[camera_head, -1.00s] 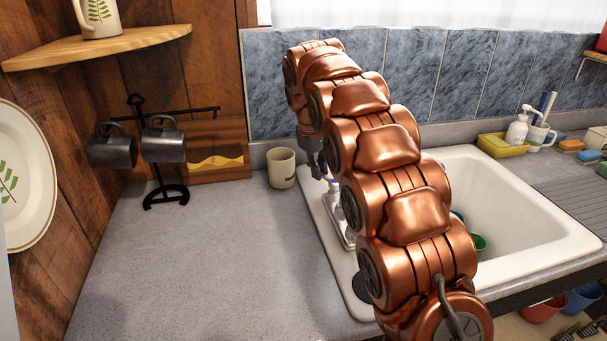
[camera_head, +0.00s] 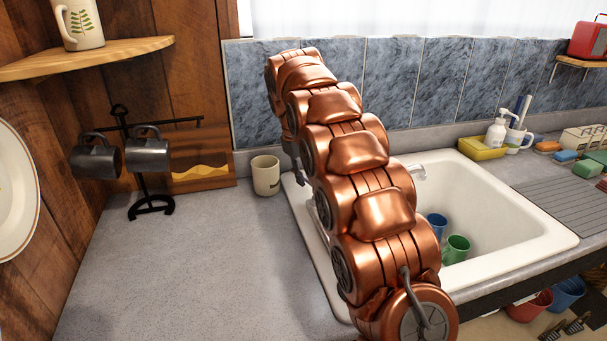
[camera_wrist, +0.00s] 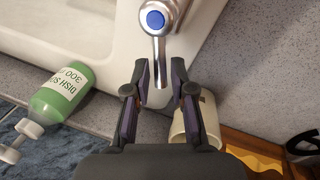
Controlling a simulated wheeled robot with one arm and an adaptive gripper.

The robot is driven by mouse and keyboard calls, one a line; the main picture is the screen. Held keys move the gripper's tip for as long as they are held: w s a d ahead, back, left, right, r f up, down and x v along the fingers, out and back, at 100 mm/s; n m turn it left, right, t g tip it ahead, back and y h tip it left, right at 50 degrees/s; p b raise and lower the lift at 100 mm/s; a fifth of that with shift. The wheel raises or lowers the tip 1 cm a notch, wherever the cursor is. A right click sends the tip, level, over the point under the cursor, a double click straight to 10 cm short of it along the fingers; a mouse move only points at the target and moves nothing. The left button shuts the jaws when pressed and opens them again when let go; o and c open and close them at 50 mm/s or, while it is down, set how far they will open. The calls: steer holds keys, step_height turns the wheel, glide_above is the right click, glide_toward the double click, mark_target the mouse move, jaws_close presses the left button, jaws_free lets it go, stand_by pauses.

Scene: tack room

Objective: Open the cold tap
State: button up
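The cold tap, a chrome tap with a blue cap (camera_wrist: 155,19), is at the top middle of the wrist view. Its lever handle (camera_wrist: 159,50) points down the picture between the two fingers of my gripper (camera_wrist: 159,68). The fingers are open, one on each side of the lever; I cannot tell whether either touches it. In the head view my copper arm hides the tap body and most of my gripper (camera_head: 295,158). The tip of the spout (camera_head: 417,171) shows over the white sink (camera_head: 505,185).
A cream mug (camera_head: 265,176) stands left of the arm, close to my gripper in the wrist view (camera_wrist: 196,125). A green dish soap bottle (camera_wrist: 62,95) is on the other side. A mug rack (camera_head: 150,175) stands further left. The front left counter is clear.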

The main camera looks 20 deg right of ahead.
steer(key=shift+o, duration=0.9)
step_height(320, 180, up, 7)
steer(key=a, duration=0.1)
steer(key=shift+s+a+r, duration=0.15)
steer(key=shift+s+a, duration=0.05)
